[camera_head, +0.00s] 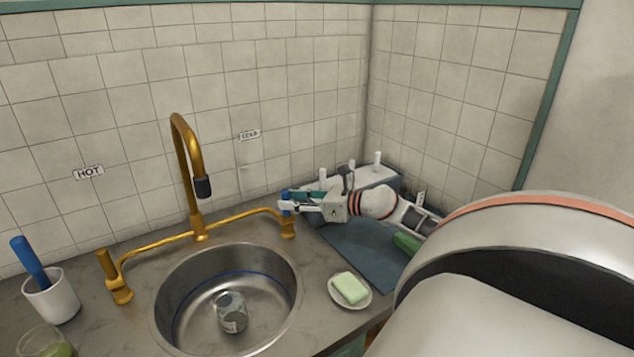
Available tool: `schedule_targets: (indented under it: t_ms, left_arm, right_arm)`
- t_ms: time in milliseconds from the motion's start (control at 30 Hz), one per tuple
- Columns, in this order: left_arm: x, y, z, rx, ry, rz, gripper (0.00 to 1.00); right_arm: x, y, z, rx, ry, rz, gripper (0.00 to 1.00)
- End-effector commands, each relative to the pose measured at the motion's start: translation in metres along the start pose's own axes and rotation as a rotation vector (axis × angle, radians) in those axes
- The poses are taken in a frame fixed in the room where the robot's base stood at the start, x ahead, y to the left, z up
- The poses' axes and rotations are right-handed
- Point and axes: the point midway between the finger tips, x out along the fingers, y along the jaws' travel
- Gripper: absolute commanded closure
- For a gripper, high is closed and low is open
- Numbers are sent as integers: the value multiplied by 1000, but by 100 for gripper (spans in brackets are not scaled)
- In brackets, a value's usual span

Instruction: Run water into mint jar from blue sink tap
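A small clear or grey jar (232,312) with a pale label stands in the round steel sink (170,322); I take it for the mint jar, but its label is too small to read. The brass tap (182,150) arches above the sink with a dark nozzle, and no water stream shows. Its blue handle (287,196) is at the right end, under the COLD sign. My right gripper (287,202) is at this handle, with its fingertips beside it; whether they grip it is unclear. My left gripper is not in view.
A soap dish (362,302) with green soap (350,288) sits right of the sink. A white cup (52,302) holding a blue-handled tool and a glass with green contents (45,345) are at left. A blue mat (365,258) lies under my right arm.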

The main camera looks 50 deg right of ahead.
Motion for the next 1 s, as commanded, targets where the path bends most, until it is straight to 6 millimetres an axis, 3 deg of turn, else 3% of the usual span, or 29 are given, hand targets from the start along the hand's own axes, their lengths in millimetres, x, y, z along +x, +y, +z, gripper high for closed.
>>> schedule_targets:
  t_ms: [500,700,1000]
  left_arm:
    - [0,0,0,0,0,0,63]
    - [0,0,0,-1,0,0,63]
    - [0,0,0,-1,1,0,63]
  right_arm:
    - [-81,0,-1,3,2,1,66]
    - [-94,0,0,-1,1,1,66]
    - [-95,0,0,-1,0,2,66]
